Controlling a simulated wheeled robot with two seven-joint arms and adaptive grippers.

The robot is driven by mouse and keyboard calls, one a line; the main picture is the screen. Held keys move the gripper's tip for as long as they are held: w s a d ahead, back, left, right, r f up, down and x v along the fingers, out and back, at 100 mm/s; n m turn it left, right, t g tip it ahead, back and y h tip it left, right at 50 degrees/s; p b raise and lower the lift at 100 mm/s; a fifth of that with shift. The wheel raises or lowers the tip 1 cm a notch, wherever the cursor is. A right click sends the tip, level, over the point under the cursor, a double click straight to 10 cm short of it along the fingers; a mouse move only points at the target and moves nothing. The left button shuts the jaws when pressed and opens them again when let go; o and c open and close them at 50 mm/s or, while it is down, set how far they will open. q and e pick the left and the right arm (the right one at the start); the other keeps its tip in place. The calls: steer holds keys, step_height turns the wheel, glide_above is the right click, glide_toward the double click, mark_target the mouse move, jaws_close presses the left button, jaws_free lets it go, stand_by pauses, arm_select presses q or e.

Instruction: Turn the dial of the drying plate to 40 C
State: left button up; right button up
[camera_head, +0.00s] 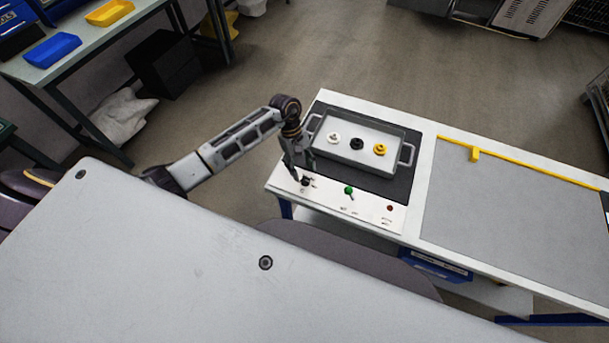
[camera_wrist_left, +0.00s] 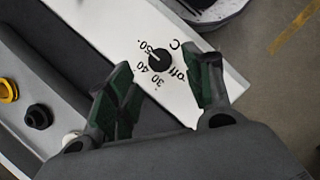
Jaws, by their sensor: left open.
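The black dial (camera_wrist_left: 160,59) shows in the left wrist view on a white panel. Around it are the marks off, 30, 40, 50 and a C. A small white line on it seems to lie towards the 50 mark, but it is too small to read surely. In the head view the dial (camera_head: 305,181) is at the left of the front panel of the drying plate (camera_head: 402,180). My left gripper (camera_head: 299,172) points down just above it. In the wrist view its green-padded fingers (camera_wrist_left: 163,86) are open and apart, with the dial just beyond the gap. My right gripper is out of view.
A grey tray (camera_head: 390,167) with handles stands on the plate, holding a white (camera_head: 334,138), a black (camera_head: 357,144) and a yellow part (camera_head: 380,149). A green knob (camera_head: 349,190) and a red button (camera_head: 389,208) are right of the dial. A grey mat (camera_head: 510,215) lies further right.

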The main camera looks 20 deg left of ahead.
mark_target(305, 180)
arm_select(q)
steer(key=shift+p+x, duration=0.3)
steer(key=shift+x, duration=2)
steer(key=shift+r, duration=0.1)
steer(key=c, duration=1)
